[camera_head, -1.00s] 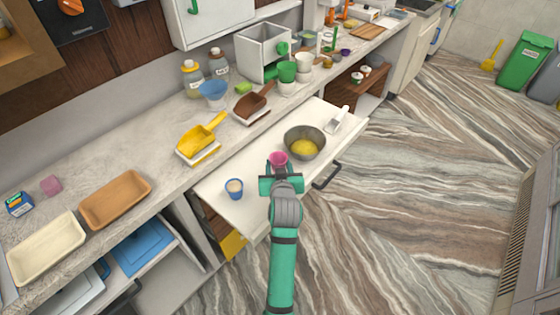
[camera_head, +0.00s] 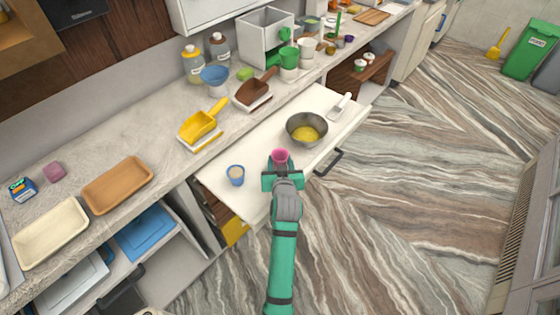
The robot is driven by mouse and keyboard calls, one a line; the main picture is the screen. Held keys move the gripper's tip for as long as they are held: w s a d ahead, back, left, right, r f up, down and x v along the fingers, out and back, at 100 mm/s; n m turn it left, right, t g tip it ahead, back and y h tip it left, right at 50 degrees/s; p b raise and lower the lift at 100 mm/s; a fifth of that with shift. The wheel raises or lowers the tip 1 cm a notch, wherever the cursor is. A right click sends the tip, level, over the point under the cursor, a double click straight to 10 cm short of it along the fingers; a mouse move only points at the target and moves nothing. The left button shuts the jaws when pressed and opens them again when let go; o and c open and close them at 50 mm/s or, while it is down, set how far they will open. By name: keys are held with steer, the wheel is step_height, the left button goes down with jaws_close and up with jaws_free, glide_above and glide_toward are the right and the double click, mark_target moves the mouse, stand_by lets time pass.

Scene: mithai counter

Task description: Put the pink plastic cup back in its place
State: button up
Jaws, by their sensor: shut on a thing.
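The pink plastic cup (camera_head: 280,156) is at the end of my arm, over the white pull-out board near its front edge. My gripper (camera_head: 281,166) is shut on the cup; the fingers are partly hidden by the wrist. I cannot tell whether the cup's bottom touches the board. The cup is left of and a little in front of a steel bowl (camera_head: 293,137) with yellow contents. A blue cup (camera_head: 236,178) with pale contents stands on the board to the left.
A white-handled scraper (camera_head: 340,107) lies at the board's right end. On the counter behind are a yellow scoop (camera_head: 199,127), a brown scoop (camera_head: 252,93), a blue bowl (camera_head: 214,77), green cups (camera_head: 289,59) and two trays (camera_head: 118,184). The board (camera_head: 215,180) has free room between blue cup and bowl.

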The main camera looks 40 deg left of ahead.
steer(key=shift+f, duration=0.7)
steer(key=o, duration=1.2)
steer(key=shift+r, duration=0.1)
steer(key=v, duration=1)
steer(key=shift+s+d+r, duration=0.15)
steer(key=shift+s+d, duration=0.1)
